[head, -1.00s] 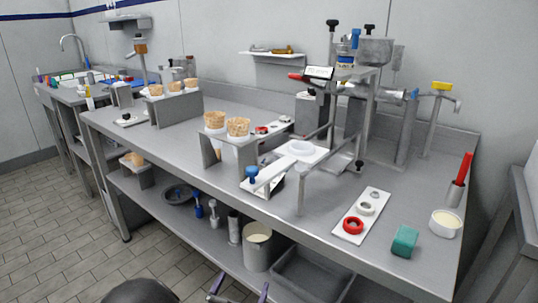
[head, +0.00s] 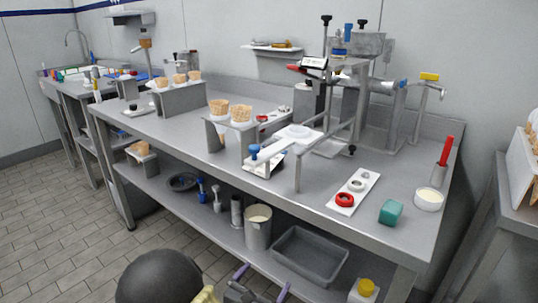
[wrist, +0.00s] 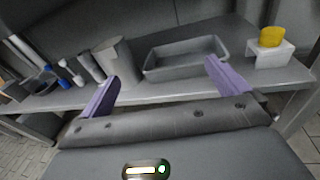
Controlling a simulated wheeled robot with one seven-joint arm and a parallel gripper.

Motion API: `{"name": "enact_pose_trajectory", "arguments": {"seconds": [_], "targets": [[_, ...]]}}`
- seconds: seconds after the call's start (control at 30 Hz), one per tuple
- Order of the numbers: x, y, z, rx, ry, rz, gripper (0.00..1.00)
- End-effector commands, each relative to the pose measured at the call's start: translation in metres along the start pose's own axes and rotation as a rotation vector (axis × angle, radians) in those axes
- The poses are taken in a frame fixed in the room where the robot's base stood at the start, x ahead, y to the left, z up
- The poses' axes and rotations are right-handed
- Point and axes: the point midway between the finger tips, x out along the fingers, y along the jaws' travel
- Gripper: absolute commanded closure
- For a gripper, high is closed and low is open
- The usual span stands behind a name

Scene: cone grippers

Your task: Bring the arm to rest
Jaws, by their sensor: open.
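My gripper (head: 262,284) shows at the bottom of the head view, low in front of the steel bench (head: 310,195). Its two purple fingers are spread apart with nothing between them. In the wrist view my gripper (wrist: 160,88) is also open and empty, facing the lower shelf. A dark rounded part of my arm (head: 160,278) shows left of the fingers. The rest of the arm is out of frame.
On the lower shelf stand a cream-filled pot (head: 258,226), a grey tray (head: 310,255) and a yellow-topped item (head: 365,288). Waffle cones (head: 240,115) sit in holders on the bench. Another table (head: 505,215) stands at right. Tiled floor (head: 60,240) is clear at left.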

Motion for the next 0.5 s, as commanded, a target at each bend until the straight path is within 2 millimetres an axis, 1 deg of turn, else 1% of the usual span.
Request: {"name": "enact_pose_trajectory", "arguments": {"seconds": [0.03, 0.17, 0.27, 0.3, 0.37, 0.4, 0.5], "targets": [[0.005, -0.011, 0.003, 0.021, 0.015, -0.048, 0.0], [0.015, -0.043, 0.007, 0.083, 0.063, -0.186, 0.0], [0.02, -0.073, 0.011, 0.15, 0.11, -0.315, 0.0], [0.021, -0.086, 0.011, 0.183, 0.132, -0.375, 0.0], [0.021, -0.109, 0.013, 0.244, 0.17, -0.479, 0.0], [0.02, -0.125, 0.013, 0.294, 0.2, -0.555, 0.0], [0.011, -0.163, 0.012, 0.445, 0.28, -0.76, 0.0]]}}
